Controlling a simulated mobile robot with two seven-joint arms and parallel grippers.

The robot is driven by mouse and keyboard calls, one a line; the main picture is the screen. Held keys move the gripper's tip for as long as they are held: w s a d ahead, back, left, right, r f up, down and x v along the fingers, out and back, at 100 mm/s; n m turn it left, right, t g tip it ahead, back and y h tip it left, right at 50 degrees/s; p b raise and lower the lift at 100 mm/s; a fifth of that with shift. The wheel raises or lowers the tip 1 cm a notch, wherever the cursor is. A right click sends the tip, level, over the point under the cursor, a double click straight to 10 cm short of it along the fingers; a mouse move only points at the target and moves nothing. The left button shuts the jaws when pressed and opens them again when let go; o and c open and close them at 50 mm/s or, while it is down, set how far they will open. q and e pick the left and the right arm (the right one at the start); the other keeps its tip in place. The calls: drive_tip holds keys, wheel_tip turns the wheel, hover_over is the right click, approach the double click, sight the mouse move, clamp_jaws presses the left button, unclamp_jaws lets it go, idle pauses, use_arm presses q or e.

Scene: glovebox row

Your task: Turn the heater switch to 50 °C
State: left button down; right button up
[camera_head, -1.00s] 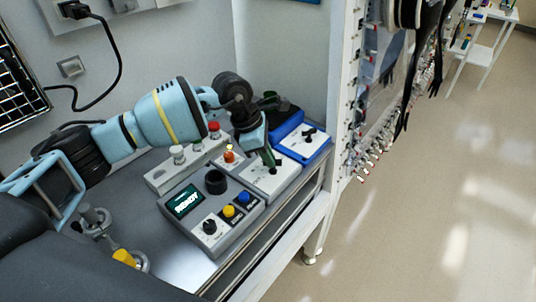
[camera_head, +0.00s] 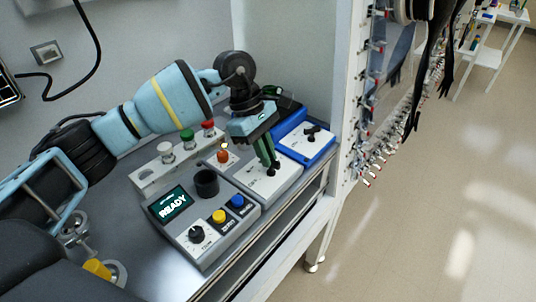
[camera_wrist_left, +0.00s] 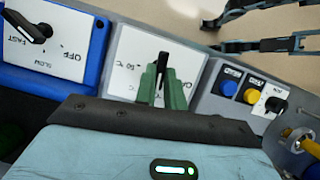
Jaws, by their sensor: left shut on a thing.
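The heater box has a white panel (camera_head: 252,184) with a small black switch knob (camera_head: 271,172) and an orange lamp (camera_head: 222,156). My left gripper (camera_head: 267,154) reaches down onto this knob from the back left. In the left wrist view its green fingers (camera_wrist_left: 162,88) are shut on the black knob (camera_wrist_left: 163,61), one on each side. The knob's bar points about straight up in that picture. My right gripper is not in view.
A blue box (camera_head: 306,141) with a black knob stands close behind. In front is a grey box with a READY screen (camera_head: 170,203), yellow (camera_head: 219,216) and blue buttons, and a black knob (camera_head: 197,234). A block with colored-top posts (camera_head: 151,178) stands left. A rack post rises at right.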

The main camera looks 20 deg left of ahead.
use_arm(q)
drive_tip(key=shift+m+b, duration=0.3)
drive_tip(key=shift+m, duration=0.2)
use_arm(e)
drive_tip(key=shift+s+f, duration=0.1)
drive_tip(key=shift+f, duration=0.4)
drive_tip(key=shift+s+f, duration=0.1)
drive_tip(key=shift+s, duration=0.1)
use_arm(q)
drive_tip(key=c, duration=1.5)
unclamp_jaws()
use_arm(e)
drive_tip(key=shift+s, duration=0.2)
use_arm(q)
drive_tip(key=shift+w+r, duration=0.1)
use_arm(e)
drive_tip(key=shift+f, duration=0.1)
use_arm(q)
drive_tip(key=b+v, duration=0.1)
drive_tip(key=v, duration=0.6)
drive_tip(key=shift+w+r, duration=0.1)
drive_tip(key=shift+r, duration=0.2)
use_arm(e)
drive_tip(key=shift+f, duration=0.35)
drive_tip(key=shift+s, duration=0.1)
